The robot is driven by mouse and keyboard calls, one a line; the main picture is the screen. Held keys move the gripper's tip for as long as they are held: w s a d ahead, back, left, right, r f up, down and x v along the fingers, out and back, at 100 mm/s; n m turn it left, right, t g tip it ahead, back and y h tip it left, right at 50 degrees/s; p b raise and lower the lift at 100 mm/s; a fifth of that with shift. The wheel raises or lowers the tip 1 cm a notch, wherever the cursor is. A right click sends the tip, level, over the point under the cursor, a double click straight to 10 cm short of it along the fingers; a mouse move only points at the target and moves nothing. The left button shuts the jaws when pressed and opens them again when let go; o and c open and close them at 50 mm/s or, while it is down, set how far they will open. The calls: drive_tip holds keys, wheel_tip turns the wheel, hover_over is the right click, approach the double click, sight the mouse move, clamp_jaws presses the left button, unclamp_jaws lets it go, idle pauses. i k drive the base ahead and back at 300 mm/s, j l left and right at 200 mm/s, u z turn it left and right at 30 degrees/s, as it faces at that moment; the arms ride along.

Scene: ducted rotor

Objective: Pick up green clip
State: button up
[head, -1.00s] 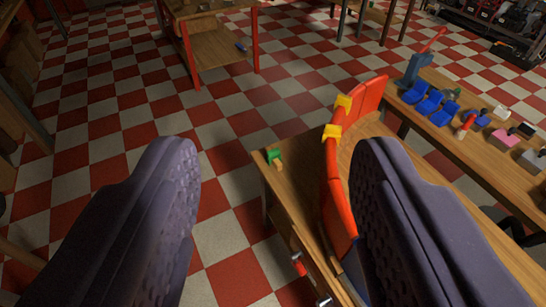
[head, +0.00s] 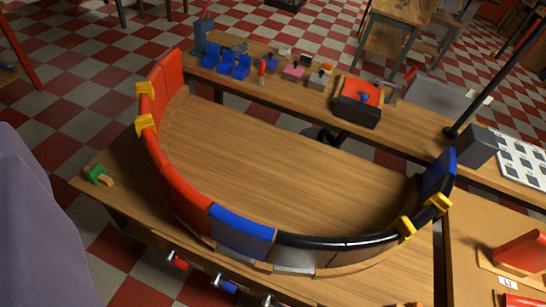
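The green clip (head: 96,173) is small and lies near the left corner of the wooden table in the head view. A small tan piece shows at its right side. It stands apart from the curved red wall. Only one dark purple finger of my gripper (head: 35,225) shows, large at the lower left edge. The other finger is out of the picture, so the opening is hidden. The visible finger is left of and nearer than the clip, with no contact seen.
A curved wall of red, blue and black segments (head: 240,231) stands on the table (head: 270,150), with yellow clips (head: 146,124) on it. A rear bench (head: 215,82) carries blue bins (head: 233,65) and a red-topped box (head: 358,101).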

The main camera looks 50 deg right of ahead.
sight(97, 169)
drive_tip(key=i+j, duration=0.2)
drive_tip(key=i, duration=0.45)
drive_tip(key=i+j+u, duration=0.1)
drive_tip(key=i, duration=0.55)
drive_tip(key=i+j, duration=0.25)
drive_tip(key=i, duration=0.45)
drive_tip(key=i+j+u, duration=0.1)
drive_tip(key=i, duration=0.55)
